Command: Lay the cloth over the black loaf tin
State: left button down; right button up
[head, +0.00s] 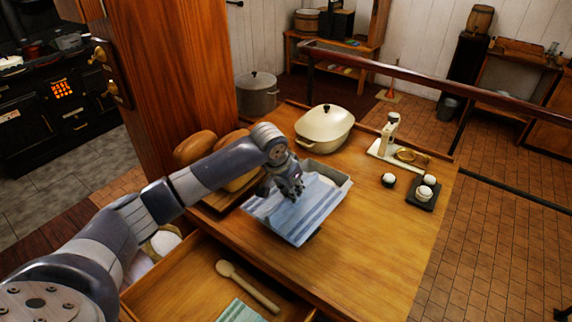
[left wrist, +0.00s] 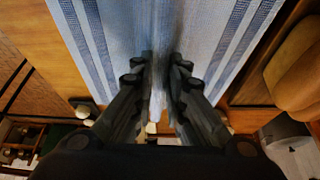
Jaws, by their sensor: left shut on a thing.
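The pale blue cloth with darker blue stripes (head: 300,222) hangs from my left gripper (head: 291,192) and slopes down toward the front of the table. The left gripper is shut on it. In the left wrist view, the cloth (left wrist: 205,30) is pinched between the fingers (left wrist: 161,75). A loaf tin (head: 341,177) stands on the table behind and beneath the cloth; its far rim and right end look grey and show past the cloth. The cloth hides the tin's near part, and I cannot tell where the two touch. My right gripper is not in view.
Bread loaves (head: 195,149) lie left of the cloth. A cream lidded pot (head: 325,128) stands behind the tin. Small dark pieces with white tops (head: 425,192) stand at the right. An open drawer in front holds a wooden spoon (head: 247,286) and a green striped cloth (head: 241,311).

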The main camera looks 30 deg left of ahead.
aim_at(282, 197)
pick_arm(q)
jog(key=a, duration=0.1)
jog(key=w+a+p, duration=0.1)
jog(key=a, duration=0.1)
jog(key=shift+w+p, duration=0.2)
jog(key=shift+p, duration=0.1)
jog(key=shift+w+a+f, duration=0.1)
jog(key=shift+a+f, duration=0.1)
jog(key=shift+a, duration=0.1)
jog(key=shift+w+f, duration=0.1)
jog(key=shift+f, duration=0.95)
notch_tip(282, 197, down, 4)
jog(key=b, duration=0.3)
jog(key=shift+r, duration=0.2)
jog(key=shift+f+b, duration=0.5)
jog(key=shift+f, duration=0.55)
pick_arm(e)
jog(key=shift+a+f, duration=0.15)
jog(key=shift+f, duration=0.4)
pick_arm(q)
jog(key=shift+p, duration=0.4)
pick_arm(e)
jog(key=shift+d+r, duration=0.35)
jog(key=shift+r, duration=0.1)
